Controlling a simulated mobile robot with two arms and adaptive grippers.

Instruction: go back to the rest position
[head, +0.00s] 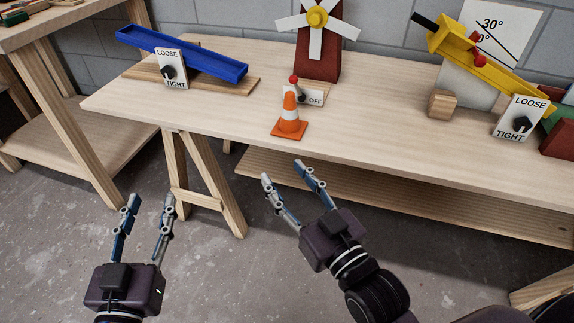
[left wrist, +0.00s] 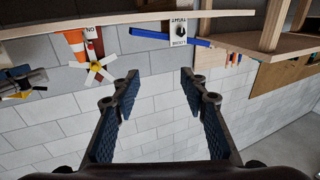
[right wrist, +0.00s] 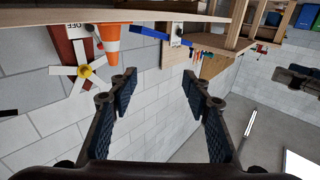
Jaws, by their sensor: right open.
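My left gripper (head: 150,200) is open and empty, in front of the workbench at the lower left of the head view. My right gripper (head: 290,172) is open and empty too, just in front of the bench's front edge. Both pairs of fingers show apart with nothing between them in the left wrist view (left wrist: 155,85) and the right wrist view (right wrist: 165,85). On the workbench (head: 380,135) stand a tilted blue batten (head: 190,55) with a LOOSE/TIGHT knob plate (head: 170,70) and a tilted yellow batten (head: 480,62) with another knob plate (head: 520,118).
An orange cone (head: 289,120) stands near the bench's front edge, before a switch marked OFF (head: 315,97) and a white-bladed windmill (head: 318,35). A wooden block (head: 441,104) sits to the right. Another wooden table (head: 50,22) is at the left. The floor (head: 60,240) in front is clear.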

